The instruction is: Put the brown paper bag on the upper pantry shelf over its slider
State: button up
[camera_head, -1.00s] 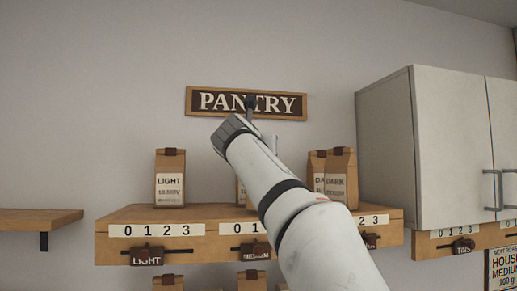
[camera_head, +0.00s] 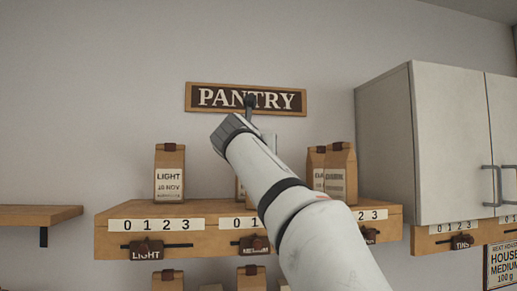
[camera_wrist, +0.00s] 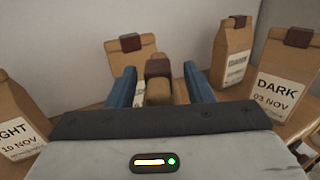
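In the head view my gripper (camera_head: 262,122) is raised above the upper pantry shelf (camera_head: 215,213), in front of the PANTRY sign. In the wrist view its two blue fingers (camera_wrist: 159,88) stand apart. A brown shape with a darker top (camera_wrist: 159,90) shows between them, with narrow gaps at both sides; I cannot tell whether it is a bag. Behind it stands a brown paper bag (camera_wrist: 120,58) with a dark clip. The LIGHT bag (camera_head: 169,176) stands on the left of the shelf. Two bags, one labelled DARK (camera_wrist: 285,85), stand on the right.
A LIGHT slider (camera_head: 146,250) and a MEDIUM slider (camera_head: 254,245) sit on the shelf front; a third (camera_head: 369,235) is partly behind my arm. A grey cupboard (camera_head: 385,150) stands at the right. More bags (camera_head: 167,281) stand below.

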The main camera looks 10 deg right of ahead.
jog(key=shift+a+f, duration=0.1)
jog(key=shift+s+a, duration=0.1)
jog(key=shift+s, duration=0.25)
jog(key=b+v, duration=0.2)
jog(key=v, duration=0.5)
jog(key=shift+b, duration=0.3)
